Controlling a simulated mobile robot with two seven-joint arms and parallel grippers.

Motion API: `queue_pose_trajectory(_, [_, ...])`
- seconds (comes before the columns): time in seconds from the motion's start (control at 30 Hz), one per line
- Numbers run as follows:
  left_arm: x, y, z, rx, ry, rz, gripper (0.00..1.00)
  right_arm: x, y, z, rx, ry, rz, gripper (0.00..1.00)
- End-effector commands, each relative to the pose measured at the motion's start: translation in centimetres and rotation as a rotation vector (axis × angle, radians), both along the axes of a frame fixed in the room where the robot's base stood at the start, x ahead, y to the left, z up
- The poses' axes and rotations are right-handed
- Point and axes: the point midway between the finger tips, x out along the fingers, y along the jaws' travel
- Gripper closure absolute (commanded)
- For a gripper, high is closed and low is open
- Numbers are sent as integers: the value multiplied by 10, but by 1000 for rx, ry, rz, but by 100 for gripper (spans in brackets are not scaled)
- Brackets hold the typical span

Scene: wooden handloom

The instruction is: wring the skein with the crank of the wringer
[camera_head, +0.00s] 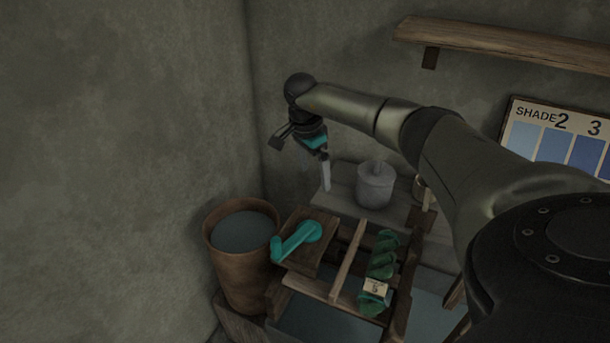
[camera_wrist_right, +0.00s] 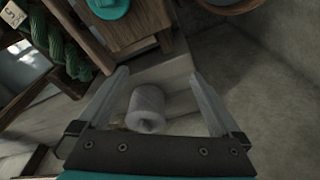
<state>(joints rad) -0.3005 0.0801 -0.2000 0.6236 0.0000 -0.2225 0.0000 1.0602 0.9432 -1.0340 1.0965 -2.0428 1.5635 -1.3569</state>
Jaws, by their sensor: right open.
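The wringer's teal crank (camera_head: 297,239) sits on a wooden block (camera_head: 322,259) in the head view, its handle pointing down and left. The crank hub also shows at the top of the right wrist view (camera_wrist_right: 108,8). The twisted green skein (camera_head: 383,256) hangs to the right of the crank, with a small tag (camera_head: 376,287) on it; it also shows at the left of the right wrist view (camera_wrist_right: 66,45). My right gripper (camera_head: 326,173) is open and empty, above and behind the crank. In the right wrist view its fingers (camera_wrist_right: 157,90) are spread apart. My left gripper is out of view.
A grey lidded jar (camera_head: 375,184) stands on a ledge behind the wringer, near my right gripper. A shelf (camera_head: 500,43) and a shade chart (camera_head: 560,135) are on the back wall.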

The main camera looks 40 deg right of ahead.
Motion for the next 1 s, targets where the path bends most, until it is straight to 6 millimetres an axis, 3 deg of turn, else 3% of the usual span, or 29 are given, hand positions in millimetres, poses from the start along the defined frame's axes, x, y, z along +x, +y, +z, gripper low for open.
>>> queue_pose_trajectory(0.17, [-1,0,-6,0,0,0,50,9,14,1,-9,8,3,0])
queue_pose_trajectory(0.4, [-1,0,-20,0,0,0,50,36,63,0,-7,8,5,0])
queue_pose_trajectory(0.63, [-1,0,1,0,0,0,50,28,121,4,-6,8,6,0])
queue_pose_trajectory(1.0, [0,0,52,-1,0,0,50,-19,169,7,-9,10,2,0])
